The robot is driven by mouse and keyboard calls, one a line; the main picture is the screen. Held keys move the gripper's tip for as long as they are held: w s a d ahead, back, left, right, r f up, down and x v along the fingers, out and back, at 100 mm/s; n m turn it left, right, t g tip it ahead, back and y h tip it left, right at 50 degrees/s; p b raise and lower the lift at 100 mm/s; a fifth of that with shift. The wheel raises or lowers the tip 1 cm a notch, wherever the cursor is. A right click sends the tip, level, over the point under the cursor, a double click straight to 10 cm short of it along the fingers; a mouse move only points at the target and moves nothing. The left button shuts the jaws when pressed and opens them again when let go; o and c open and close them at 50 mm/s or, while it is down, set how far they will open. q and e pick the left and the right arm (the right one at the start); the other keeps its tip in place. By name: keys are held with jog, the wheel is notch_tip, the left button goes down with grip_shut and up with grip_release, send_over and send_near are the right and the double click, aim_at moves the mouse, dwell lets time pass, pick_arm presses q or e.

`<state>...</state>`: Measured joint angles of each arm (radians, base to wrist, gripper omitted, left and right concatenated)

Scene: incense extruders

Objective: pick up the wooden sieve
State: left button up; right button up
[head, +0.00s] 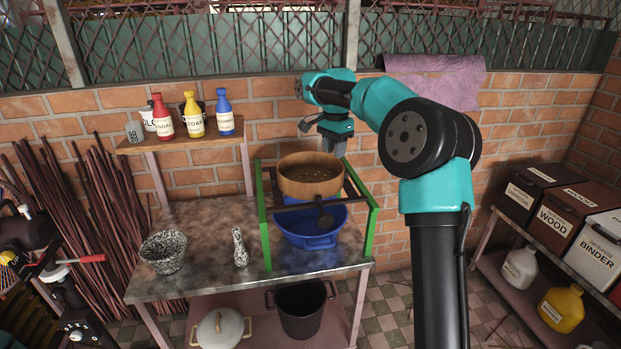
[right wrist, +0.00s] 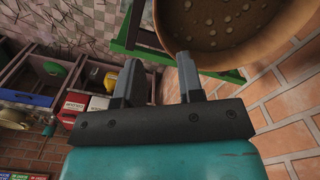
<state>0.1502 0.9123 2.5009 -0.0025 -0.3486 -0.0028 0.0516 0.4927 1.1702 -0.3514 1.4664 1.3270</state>
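The wooden sieve (head: 311,178) is a round brown pan with a perforated bottom. It rests on the dark rails of a green stand (head: 371,219), above a blue basin (head: 308,236). My right gripper (head: 336,149) is at the sieve's back right edge. In the right wrist view the right gripper (right wrist: 157,60) has its two fingers apart, with nothing seen held between them. The sieve (right wrist: 225,28) fills the upper right there, and one fingertip is close to its rim; I cannot tell whether they touch. My left gripper is not in view.
Bottles (head: 194,115) stand on a shelf behind. The brick wall (head: 270,130) is close behind the sieve. Labelled boxes (head: 560,218) are at right.

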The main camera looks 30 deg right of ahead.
send_over(332, 193)
notch_tip(332, 193, down, 8)
jog(key=shift+w+d+f, duration=0.1)
jog(key=shift+w+d, duration=0.05)
dwell(0.3)
jog(key=shift+f, duration=2.55)
jog(key=shift+c, duration=0.5)
grip_shut()
